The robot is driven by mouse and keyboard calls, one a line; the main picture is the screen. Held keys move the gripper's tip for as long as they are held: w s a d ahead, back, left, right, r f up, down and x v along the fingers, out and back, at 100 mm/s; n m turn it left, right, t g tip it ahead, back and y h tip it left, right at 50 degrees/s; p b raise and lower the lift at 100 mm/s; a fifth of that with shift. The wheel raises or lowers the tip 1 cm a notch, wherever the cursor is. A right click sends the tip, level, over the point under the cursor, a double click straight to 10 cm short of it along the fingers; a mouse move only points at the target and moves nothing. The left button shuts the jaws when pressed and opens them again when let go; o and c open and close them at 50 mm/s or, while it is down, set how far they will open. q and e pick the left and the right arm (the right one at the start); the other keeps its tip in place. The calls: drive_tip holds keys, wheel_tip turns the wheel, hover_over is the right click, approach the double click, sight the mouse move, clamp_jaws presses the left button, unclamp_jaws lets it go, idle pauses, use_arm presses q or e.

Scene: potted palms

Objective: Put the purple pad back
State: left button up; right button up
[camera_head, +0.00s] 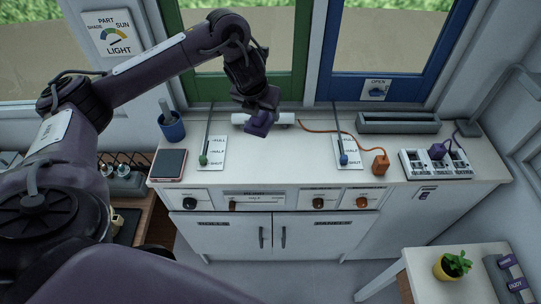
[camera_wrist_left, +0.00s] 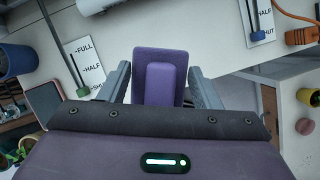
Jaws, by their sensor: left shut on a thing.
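The purple pad (camera_head: 257,127) is held by my left gripper (camera_head: 262,108) above the back middle of the white counter, in front of a white cylinder. In the left wrist view the purple pad (camera_wrist_left: 160,78) sits between the two grey fingers of the left gripper (camera_wrist_left: 160,90), which are shut on its raised grip. The pad appears clear of the counter, though its exact height is hard to tell. My right gripper is not in view.
A blue cup (camera_head: 172,130) and a dark tablet (camera_head: 168,164) are at the counter's left. A white cylinder (camera_head: 283,119), a grey trough (camera_head: 398,123), an orange plug (camera_head: 380,165) and a socket strip (camera_head: 435,163) stand behind and right. The counter's front middle is clear.

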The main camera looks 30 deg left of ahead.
sight(260, 124)
use_arm(q)
drive_tip(key=shift+s+f+b, duration=0.2)
drive_tip(key=shift+f+b, duration=0.2)
drive_tip(key=shift+f, duration=0.65)
drive_tip(key=shift+s+f+b, duration=0.55)
drive_tip(key=shift+f, duration=0.25)
drive_tip(key=f+b, duration=0.1)
drive_tip(key=f, duration=0.2)
drive_tip(key=f+b, duration=0.1)
drive_tip(key=f, duration=0.2)
drive_tip(key=f+b, duration=0.1)
drive_tip(key=f, duration=0.2)
drive_tip(key=shift+s+f+b, duration=0.25)
drive_tip(key=shift+b, duration=0.1)
drive_tip(key=shift+a+f, duration=0.1)
drive_tip(key=shift+f, duration=0.5)
drive_tip(key=shift+s+f, duration=0.1)
drive_tip(key=shift+f, duration=0.2)
wheel_tip(260, 124, down, 3)
drive_tip(key=shift+f+p, duration=0.2)
drive_tip(key=shift+p, duration=0.15)
drive_tip(key=shift+f, duration=0.15)
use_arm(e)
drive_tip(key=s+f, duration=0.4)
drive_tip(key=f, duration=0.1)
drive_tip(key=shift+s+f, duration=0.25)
